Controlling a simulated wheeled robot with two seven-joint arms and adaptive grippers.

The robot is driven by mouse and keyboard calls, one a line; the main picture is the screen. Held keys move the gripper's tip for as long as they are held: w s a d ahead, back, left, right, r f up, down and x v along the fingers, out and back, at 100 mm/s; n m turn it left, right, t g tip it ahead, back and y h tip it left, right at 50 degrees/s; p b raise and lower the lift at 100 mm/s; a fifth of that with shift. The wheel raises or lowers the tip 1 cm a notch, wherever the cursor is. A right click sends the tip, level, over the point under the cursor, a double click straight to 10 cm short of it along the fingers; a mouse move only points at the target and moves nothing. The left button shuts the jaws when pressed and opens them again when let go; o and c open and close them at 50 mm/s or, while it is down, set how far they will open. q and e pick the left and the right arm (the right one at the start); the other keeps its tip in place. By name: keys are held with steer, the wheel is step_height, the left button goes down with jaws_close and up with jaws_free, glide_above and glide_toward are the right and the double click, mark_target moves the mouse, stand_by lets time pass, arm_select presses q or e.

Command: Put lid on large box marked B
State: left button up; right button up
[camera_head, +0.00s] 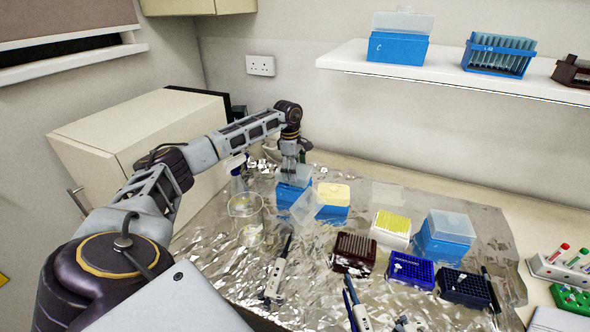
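My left gripper (290,171) points down at the back of the foil-covered bench, at a blue box (288,192) with a translucent top. Its fingertips are small and overlap this top, so I cannot tell whether they are open or hold it. A translucent lid (306,207) stands tilted in front of that box. Just right is a blue box with a yellow top (334,194). Another blue box (440,245) has a translucent lid (451,226) on it. No letter B is readable on any box. My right gripper is not clearly in view.
Beakers (245,205) stand left of the boxes. A pipette (276,278), a yellow tip rack (392,226), a brown rack (354,252) and blue racks (411,270) occupy the front. A shelf (450,78) above holds a blue box marked C (397,47).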

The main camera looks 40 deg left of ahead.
arm_select(q)
steer(key=shift+s+f+b, duration=0.15)
steer(key=shift+f+b, duration=0.4)
steer(key=shift+f, duration=0.7)
stand_by(0.6)
steer(key=shift+f, duration=0.1)
stand_by(0.4)
steer(key=o, duration=1.3)
steer(key=shift+c, duration=0.2)
steer(key=shift+s+a+r, duration=0.1)
steer(key=shift+a+r, duration=0.05)
steer(key=shift+r, duration=1.85)
steer(key=shift+s+a+r, duration=0.1)
steer(key=shift+a+r, duration=0.05)
steer(key=shift+r, duration=1.9)
steer(key=shift+a+r, duration=0.15)
steer(key=shift+r, duration=1.85)
